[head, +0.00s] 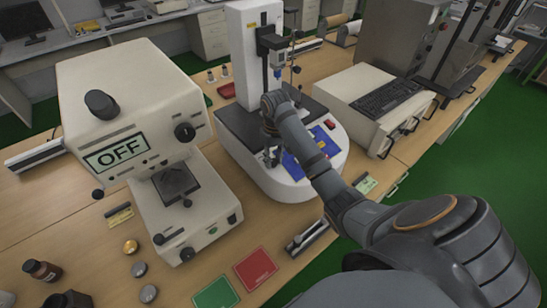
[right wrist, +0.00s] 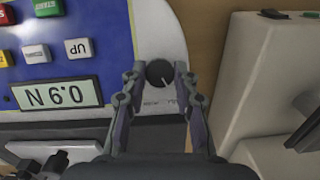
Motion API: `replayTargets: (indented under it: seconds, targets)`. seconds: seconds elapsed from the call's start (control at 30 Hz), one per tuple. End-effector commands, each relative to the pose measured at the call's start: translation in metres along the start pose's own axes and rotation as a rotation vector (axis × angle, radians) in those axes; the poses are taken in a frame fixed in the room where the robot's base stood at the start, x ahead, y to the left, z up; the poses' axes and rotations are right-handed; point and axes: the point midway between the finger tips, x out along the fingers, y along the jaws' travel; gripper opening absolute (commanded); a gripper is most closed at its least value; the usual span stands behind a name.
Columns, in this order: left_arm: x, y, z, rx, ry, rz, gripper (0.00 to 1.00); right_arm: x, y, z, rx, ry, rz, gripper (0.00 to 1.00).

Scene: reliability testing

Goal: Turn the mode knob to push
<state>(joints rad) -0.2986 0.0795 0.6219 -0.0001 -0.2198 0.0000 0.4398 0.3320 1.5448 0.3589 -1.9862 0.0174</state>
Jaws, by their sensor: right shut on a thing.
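The mode knob (right wrist: 159,73) is a round black knob with a pale pointer line, on the white base of the test stand (head: 330,180), beside its blue panel (right wrist: 60,60). The pointer line slants toward the lower right in the right wrist view. My right gripper (right wrist: 160,76) is shut on the knob, one finger on each side. Small lettering below the knob is partly hidden and unreadable. In the head view my right gripper (head: 271,156) is at the front left of the base, and it hides the knob. My left gripper is not in view.
A beige tester (head: 130,95) showing OFF stands to the left. A beige unit with a dark keypad (head: 385,98) stands to the right. Green (head: 215,293) and red (head: 256,269) cards lie in front.

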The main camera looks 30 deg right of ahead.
Motion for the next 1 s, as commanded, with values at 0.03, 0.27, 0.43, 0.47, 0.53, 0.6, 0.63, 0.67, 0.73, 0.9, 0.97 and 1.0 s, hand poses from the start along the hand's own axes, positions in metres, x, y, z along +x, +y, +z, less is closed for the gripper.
replayTargets:
  seconds: [0.03,0.27,0.43,0.47,0.53,0.6,0.63,0.67,0.73,0.9,0.97,1.0]
  targets:
    - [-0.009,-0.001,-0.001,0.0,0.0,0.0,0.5,-0.004,0.0,0.001,0.015,-0.003,-0.006,0.0]
    - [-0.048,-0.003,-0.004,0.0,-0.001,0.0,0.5,-0.009,0.001,0.002,0.153,-0.006,-0.046,0.0]
    - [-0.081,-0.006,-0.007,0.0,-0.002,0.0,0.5,-0.01,0.002,0.002,0.302,-0.006,-0.093,0.0]
    - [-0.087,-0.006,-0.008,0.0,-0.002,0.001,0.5,-0.01,0.002,0.003,0.33,-0.007,-0.101,0.0]
    - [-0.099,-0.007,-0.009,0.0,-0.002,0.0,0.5,-0.009,0.002,0.003,0.394,-0.006,-0.12,0.0]
    - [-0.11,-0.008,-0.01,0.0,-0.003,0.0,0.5,-0.009,0.003,0.003,0.457,-0.006,-0.14,0.0]
    - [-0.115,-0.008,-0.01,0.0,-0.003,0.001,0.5,-0.008,0.003,0.003,0.486,-0.006,-0.148,0.0]
    - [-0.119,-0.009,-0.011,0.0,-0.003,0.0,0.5,-0.008,0.003,0.003,0.512,-0.006,-0.157,0.0]
    - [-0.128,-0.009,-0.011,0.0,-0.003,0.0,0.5,-0.006,0.003,0.003,0.574,-0.006,-0.175,0.0]
    - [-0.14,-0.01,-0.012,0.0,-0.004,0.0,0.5,-0.003,0.004,0.003,0.712,-0.003,-0.218,0.0]
    - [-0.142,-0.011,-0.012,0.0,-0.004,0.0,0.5,-0.002,0.005,0.003,0.756,-0.003,-0.23,0.0]
    - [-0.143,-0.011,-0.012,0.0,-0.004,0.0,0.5,-0.001,0.005,0.003,0.782,-0.002,-0.239,0.0]
